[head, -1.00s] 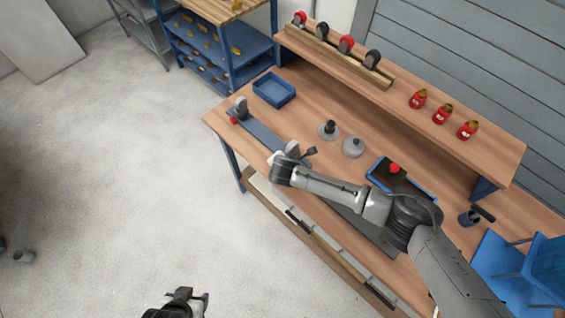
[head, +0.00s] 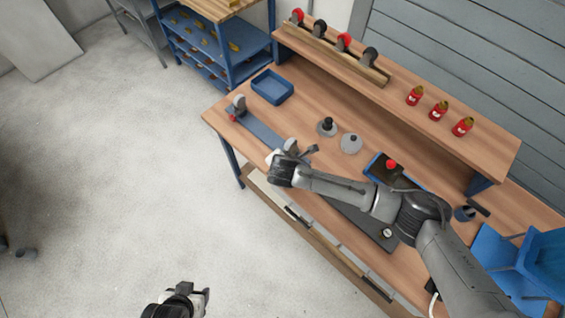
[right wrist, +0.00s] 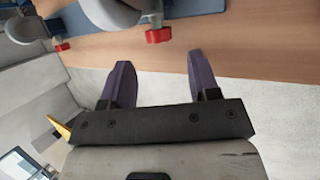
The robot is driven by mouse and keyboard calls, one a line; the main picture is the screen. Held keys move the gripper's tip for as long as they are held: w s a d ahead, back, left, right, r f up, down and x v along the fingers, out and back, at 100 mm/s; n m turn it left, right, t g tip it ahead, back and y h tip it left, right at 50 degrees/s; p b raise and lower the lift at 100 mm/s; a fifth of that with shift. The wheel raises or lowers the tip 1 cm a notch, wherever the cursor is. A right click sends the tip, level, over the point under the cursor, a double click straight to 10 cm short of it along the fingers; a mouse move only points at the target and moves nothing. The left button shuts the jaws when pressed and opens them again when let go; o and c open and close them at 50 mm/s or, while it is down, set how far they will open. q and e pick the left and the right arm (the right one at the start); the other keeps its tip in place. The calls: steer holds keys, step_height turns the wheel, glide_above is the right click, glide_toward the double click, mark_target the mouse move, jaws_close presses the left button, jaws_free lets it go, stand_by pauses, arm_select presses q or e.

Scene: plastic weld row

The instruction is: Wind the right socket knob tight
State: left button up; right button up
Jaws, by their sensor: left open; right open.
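A long blue-grey rail (head: 262,134) lies along the front of the workbench, with an upright grey socket (head: 239,103) and a small red knob (head: 233,117) at its left end. The rail's other end is largely hidden by my right arm. In the right wrist view one red knob (right wrist: 158,35) is nearer, just beyond the gap between my fingertips, and another red knob (right wrist: 62,46) is farther left. My right gripper (right wrist: 160,63) is open, its purple fingers empty and apart from the knobs. My left gripper (head: 197,293) is open over the floor, away from the bench.
A blue tray (head: 272,87), two round grey bases (head: 350,143) and a blue-edged dark tray with a red piece (head: 391,164) stand on the bench. A raised shelf (head: 440,135) holds wheels and red bottles. A blue chair (head: 535,262) stands at the right.

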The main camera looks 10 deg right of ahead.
steer(key=p+v, duration=0.1)
steer(key=v, duration=0.7)
steer(key=shift+s+r, duration=0.15)
steer(key=shift+r, duration=0.2)
